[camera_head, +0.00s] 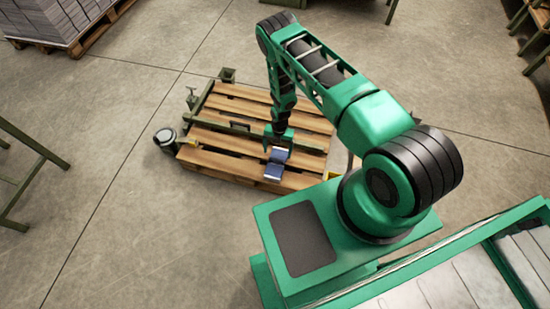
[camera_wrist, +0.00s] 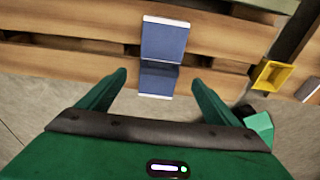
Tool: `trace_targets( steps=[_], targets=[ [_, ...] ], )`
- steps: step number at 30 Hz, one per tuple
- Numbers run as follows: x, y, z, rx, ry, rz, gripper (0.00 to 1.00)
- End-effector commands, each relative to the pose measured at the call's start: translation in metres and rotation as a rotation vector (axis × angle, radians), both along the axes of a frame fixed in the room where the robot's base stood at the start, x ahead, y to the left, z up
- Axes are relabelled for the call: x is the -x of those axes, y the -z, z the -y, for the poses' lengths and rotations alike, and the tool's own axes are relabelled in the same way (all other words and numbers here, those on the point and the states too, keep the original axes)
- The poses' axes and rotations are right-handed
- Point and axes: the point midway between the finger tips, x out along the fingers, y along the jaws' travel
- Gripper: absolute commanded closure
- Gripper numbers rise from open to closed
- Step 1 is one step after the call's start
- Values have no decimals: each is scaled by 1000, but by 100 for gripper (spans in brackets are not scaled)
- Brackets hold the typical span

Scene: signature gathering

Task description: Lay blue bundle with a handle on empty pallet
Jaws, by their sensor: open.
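The blue bundle (camera_head: 274,171) with pale ends lies at the near edge of the wooden pallet (camera_head: 222,165), whose other slats are bare. In the wrist view the bundle (camera_wrist: 164,42) lies ahead of my gripper (camera_wrist: 160,80), centred between the fingers. A darker strip crosses its middle; I cannot make out whether this is the handle. My gripper is open, with nothing held between its fingers. In the head view my gripper (camera_head: 279,139) is just above and beside the bundle; its fingertips are partly hidden. Whether it touches the bundle cannot be told.
A green metal frame (camera_head: 235,126) with posts stands over and around the pallet. A dark round device (camera_head: 165,137) is at its left corner. A yellow bracket (camera_wrist: 271,76) sits right of the bundle. Stacked sheets (camera_head: 62,18) stand far left.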

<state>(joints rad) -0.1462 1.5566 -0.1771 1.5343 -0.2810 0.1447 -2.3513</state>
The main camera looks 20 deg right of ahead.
Motion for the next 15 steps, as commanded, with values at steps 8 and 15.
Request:
trace_targets(
  steps=[8, 15],
  targets=[
    [-4, -31, 3, 0, 0, 0, 15],
    [-4, -35, 3, 0, 1, 0, 15]
  ],
)
